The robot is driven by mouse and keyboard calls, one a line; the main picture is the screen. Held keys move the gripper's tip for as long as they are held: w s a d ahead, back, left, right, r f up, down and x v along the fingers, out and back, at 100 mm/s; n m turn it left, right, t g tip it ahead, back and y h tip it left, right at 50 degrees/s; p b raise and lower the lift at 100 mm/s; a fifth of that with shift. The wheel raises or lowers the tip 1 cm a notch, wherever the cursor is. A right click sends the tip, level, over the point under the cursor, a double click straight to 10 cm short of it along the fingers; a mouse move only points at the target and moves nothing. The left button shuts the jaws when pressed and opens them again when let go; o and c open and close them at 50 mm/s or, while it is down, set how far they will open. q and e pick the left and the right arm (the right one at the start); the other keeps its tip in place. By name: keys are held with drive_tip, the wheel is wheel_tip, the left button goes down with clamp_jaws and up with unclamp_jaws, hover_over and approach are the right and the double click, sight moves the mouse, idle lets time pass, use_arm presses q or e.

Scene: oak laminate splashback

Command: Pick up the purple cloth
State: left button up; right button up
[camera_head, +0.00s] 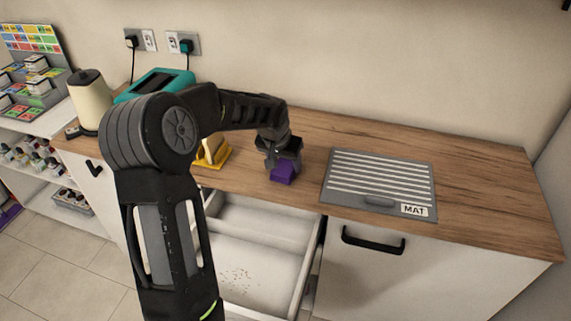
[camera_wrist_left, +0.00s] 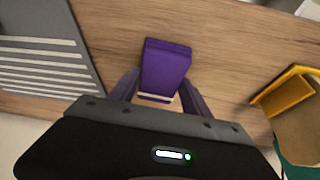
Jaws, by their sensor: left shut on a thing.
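The purple cloth (camera_head: 283,171) is a small folded block at the wooden counter's front part, just left of the grey mat. In the left wrist view the cloth (camera_wrist_left: 165,68) sits between the two fingers, with a pale band at its near end. My left gripper (camera_head: 283,156) reaches down onto it from above and is shut on it. In the left wrist view the left gripper (camera_wrist_left: 160,92) has a finger on each side of the cloth. I cannot tell whether the cloth still touches the counter. My right gripper is not in view.
A grey striped mat (camera_head: 380,180) lies right of the cloth. A yellow holder (camera_head: 215,155) stands to the left, with a teal toaster (camera_head: 158,80) and cream kettle (camera_head: 90,98) farther left. Below the counter, a white drawer (camera_head: 262,225) is open. The counter's right end is clear.

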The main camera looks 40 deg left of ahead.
sight(285, 165)
use_arm(q)
wheel_tip(285, 165, up, 10)
drive_tip(key=shift+r+b, duration=0.2)
drive_tip(key=shift+b, duration=0.2)
idle(0.4)
